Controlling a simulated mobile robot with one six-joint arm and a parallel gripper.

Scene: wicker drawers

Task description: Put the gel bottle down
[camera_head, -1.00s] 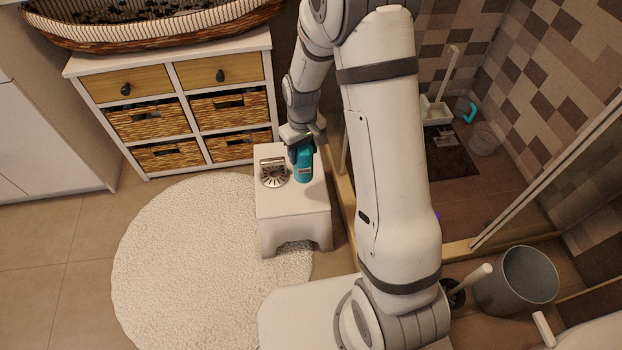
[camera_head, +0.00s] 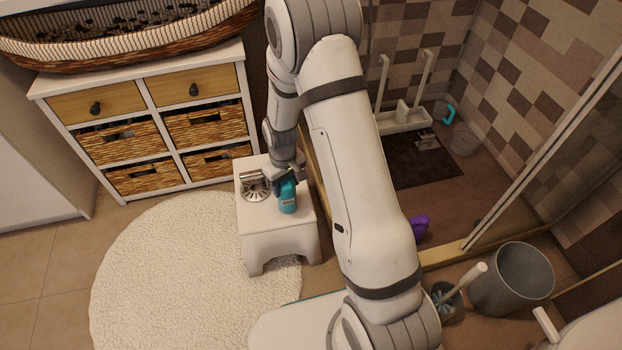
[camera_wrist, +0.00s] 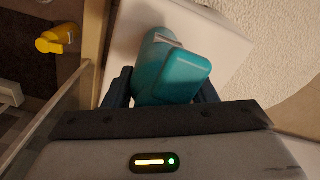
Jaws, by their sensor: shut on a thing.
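The teal gel bottle (camera_head: 287,198) is at the top of the white stool (camera_head: 278,246), beside a round silver item. I cannot tell whether its base touches the stool top. My gripper (camera_head: 288,181) is shut on the bottle from the back. In the wrist view the bottle (camera_wrist: 178,70) sits between the dark fingers of my gripper (camera_wrist: 162,90), with the white stool top (camera_wrist: 215,35) behind it. The hand's housing hides part of the bottle there.
The silver round item (camera_head: 256,188) occupies the stool's left side. Wicker drawers (camera_head: 160,125) stand behind left. A round white rug (camera_head: 190,270) lies left of the stool. The shower's raised edge (camera_head: 320,190) runs close on the right. A yellow bottle (camera_wrist: 60,38) shows in the wrist view.

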